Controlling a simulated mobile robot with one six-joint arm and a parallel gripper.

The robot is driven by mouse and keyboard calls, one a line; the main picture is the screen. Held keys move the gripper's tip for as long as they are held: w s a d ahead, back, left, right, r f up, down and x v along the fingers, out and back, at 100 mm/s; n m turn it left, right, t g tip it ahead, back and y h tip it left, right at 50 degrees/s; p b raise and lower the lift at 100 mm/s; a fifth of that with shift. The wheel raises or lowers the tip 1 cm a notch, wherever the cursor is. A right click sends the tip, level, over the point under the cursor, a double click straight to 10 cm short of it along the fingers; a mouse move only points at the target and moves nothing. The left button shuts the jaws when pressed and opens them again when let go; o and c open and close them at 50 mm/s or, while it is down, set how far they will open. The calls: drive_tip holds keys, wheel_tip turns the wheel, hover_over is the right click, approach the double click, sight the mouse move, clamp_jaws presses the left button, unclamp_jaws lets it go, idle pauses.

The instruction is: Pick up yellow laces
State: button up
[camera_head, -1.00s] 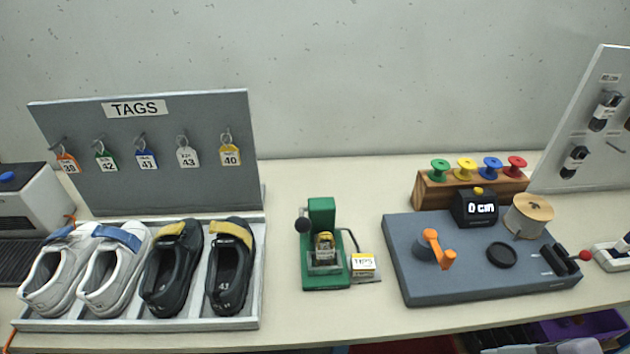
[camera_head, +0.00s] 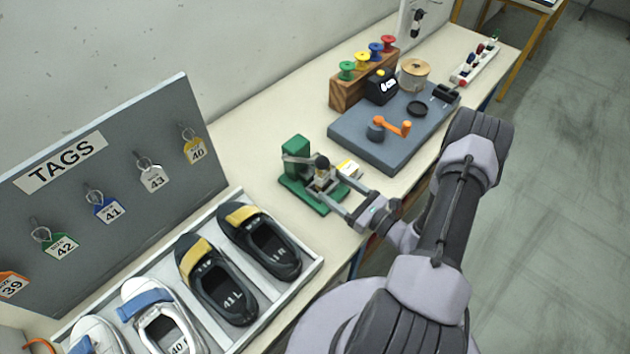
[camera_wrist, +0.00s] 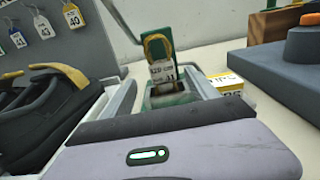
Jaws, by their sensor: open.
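The yellow laces (camera_wrist: 168,44) are a small looped bundle with a white printed paper band, seen in the wrist view. They sit upright at the green press (camera_head: 296,155). My gripper (camera_head: 318,178) reaches over the press in the head view, its fingers open on either side of the bundle. In the wrist view the laces stand between the fingers, and I cannot tell whether a finger touches them. In the head view the fingers and the press's dark knob largely hide the bundle.
A white and yellow tips box (camera_head: 349,168) sits beside the press. A grey winding board (camera_head: 360,150) with an orange crank (camera_head: 393,125) lies behind it. A spool rack (camera_head: 345,95) stands at the back. The shoe tray (camera_head: 312,270) and tag board (camera_head: 120,190) are left.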

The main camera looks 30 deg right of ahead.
sight(315, 171)
drive_tip(key=x, duration=0.4)
drive_tip(key=b+x, duration=0.1)
drive_tip(key=x, duration=0.4)
drive_tip(key=shift+d, duration=0.25)
drive_tip(key=shift+r, duration=0.1)
clamp_jaws()
